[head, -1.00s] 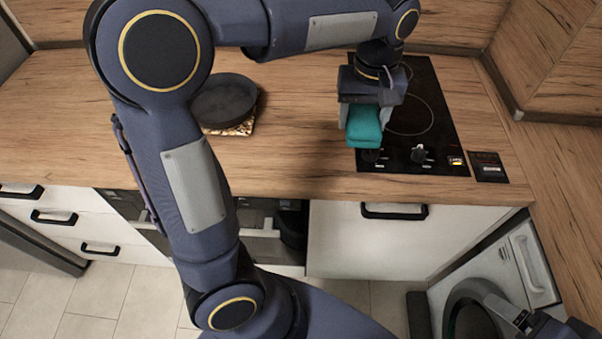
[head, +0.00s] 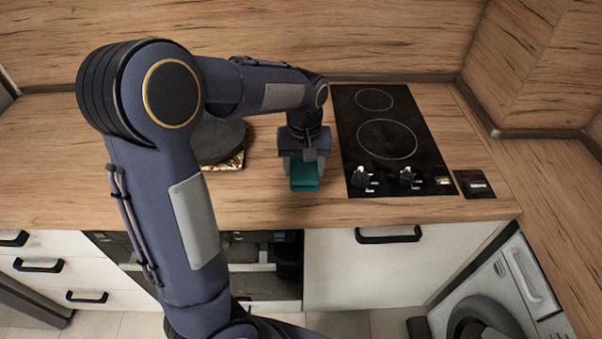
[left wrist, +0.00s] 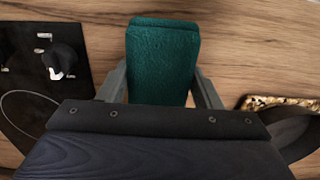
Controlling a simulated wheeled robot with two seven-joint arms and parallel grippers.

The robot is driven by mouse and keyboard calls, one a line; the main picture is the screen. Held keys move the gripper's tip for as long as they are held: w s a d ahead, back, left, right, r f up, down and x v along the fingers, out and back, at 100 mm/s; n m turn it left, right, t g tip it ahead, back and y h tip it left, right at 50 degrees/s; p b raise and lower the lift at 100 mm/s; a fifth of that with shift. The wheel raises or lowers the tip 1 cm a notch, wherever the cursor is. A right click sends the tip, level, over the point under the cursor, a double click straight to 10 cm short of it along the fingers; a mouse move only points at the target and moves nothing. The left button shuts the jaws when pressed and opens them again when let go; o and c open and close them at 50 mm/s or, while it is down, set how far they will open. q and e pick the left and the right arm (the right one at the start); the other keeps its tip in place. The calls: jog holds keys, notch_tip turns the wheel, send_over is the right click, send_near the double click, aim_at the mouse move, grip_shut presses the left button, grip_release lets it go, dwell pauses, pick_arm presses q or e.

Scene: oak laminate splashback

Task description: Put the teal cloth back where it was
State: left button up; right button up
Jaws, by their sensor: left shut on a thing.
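The teal cloth (head: 304,176) is a folded block held between the fingers of my left gripper (head: 303,166), over the wooden counter (head: 270,207) just left of the hob. In the left wrist view the cloth (left wrist: 162,58) sticks out between both fingers of the left gripper (left wrist: 162,85), with bare counter behind it. I cannot tell whether the cloth touches the counter. My right gripper does not show in the head view now.
The black hob (head: 395,140) with two knobs stands right of the gripper. A dark pan (head: 220,142) on a patterned trivet (head: 236,162) is to the left, partly behind my arm. A small dark item (head: 473,184) lies right of the hob. Counter in front is clear.

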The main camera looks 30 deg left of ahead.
aim_at(301, 173)
pick_arm(q)
jog(key=shift+w+a+f, duration=0.35)
jog(key=shift+a+f, duration=0.1)
jog(key=shift+f, duration=0.2)
jog(key=f, duration=0.3)
jog(key=shift+w+a, duration=0.25)
jog(key=shift+a, duration=0.1)
jog(key=shift+f, duration=0.5)
jog(key=shift+f, duration=0.1)
jog(key=shift+f, duration=0.15)
jog(key=o, duration=0.9)
